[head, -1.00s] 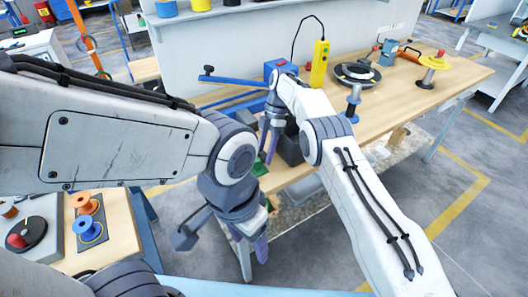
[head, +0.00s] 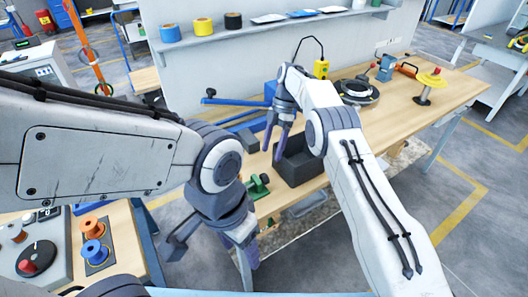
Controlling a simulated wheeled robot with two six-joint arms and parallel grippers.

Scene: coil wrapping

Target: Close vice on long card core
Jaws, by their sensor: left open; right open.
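My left gripper (head: 212,248) is open and empty. It hangs in front of the workbench at lower left, its fingers apart. My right gripper (head: 276,132) is open with its purple fingers pointing down, above the bench beside a dark grey bin (head: 303,169). A small green device (head: 258,187), possibly the vice, sits at the bench's front edge between the two grippers, touched by neither. A blue device (head: 270,91) with blue bars (head: 236,101) stands behind the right gripper, partly hidden by it. I cannot make out the long card core.
A shelf (head: 285,25) with tape rolls is behind. A side table at lower left holds an orange spool (head: 92,226).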

